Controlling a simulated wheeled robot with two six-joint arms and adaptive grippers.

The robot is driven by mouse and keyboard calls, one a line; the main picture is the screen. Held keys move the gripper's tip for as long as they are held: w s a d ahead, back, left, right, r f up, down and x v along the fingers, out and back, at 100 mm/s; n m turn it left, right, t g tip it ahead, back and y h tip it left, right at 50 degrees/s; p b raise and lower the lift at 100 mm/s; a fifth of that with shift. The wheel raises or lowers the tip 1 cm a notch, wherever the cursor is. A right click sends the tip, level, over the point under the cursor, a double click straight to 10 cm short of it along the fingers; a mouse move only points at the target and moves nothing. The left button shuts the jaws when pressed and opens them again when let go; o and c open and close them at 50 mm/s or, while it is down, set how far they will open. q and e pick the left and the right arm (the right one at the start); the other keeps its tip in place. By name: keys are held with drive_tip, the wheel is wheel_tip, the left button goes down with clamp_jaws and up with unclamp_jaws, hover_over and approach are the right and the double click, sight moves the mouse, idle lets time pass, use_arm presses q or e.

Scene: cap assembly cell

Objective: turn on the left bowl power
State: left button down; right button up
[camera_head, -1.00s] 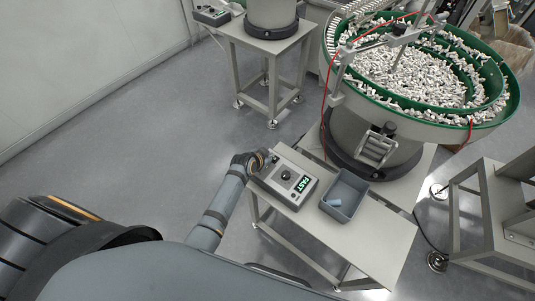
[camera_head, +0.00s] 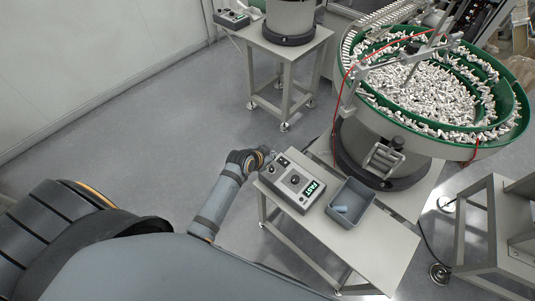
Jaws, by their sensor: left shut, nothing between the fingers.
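A grey control box (camera_head: 291,186) with a round dial, small switches and a lit display reading "FAST" lies on the near stand, in front of a large bowl feeder (camera_head: 425,88) with green rims. My left gripper (camera_head: 268,157) is small in the picture at the box's far left corner, partly hidden by its own wrist. It is shut with nothing in it. I cannot tell whether it touches the box. A second control box (camera_head: 231,19) sits on the far stand, beside another feeder (camera_head: 290,20) cut off by the top edge. My right gripper is not in view.
A grey bin (camera_head: 351,203) with a light blue piece in it stands right of the near box. The near stand's tabletop (camera_head: 375,253) is bare in front. A metal frame (camera_head: 490,225) stands at the right. The floor (camera_head: 130,140) at the left is clear.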

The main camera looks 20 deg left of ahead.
use_arm(q)
drive_tip(key=v, duration=0.2)
drive_tip(key=shift+s+a+r, duration=0.2)
drive_tip(key=shift+a+r, duration=0.1)
drive_tip(key=shift+f, duration=0.15)
drive_tip(key=shift+n+g+y, duration=0.5)
drive_tip(key=shift+n+g, duration=0.2)
drive_tip(key=shift+g, duration=0.2)
drive_tip(key=s+f, duration=0.1)
drive_tip(key=f, duration=0.3)
drive_tip(key=s+a+f, duration=0.1)
drive_tip(key=s+f, duration=0.1)
drive_tip(key=f, duration=0.2)
drive_tip(key=s+a+f, duration=0.1)
drive_tip(key=s+f, duration=0.1)
drive_tip(key=f, duration=0.2)
drive_tip(key=shift+f, duration=0.1)
drive_tip(key=s+a+f+n+g, duration=0.1)
drive_tip(key=s+a+f+g, duration=0.15)
drive_tip(key=s+f, duration=0.8)
drive_tip(key=s+a+f+n+g+y, duration=0.1)
drive_tip(key=s+a+f, duration=0.1)
drive_tip(key=s+f, duration=0.5)
drive_tip(key=s+a+f+g, duration=0.2)
drive_tip(key=s+f, duration=0.4)
drive_tip(key=s, duration=1.1)
drive_tip(key=shift+s+f+n+y, duration=0.25)
drive_tip(key=shift+f+n+y, duration=0.15)
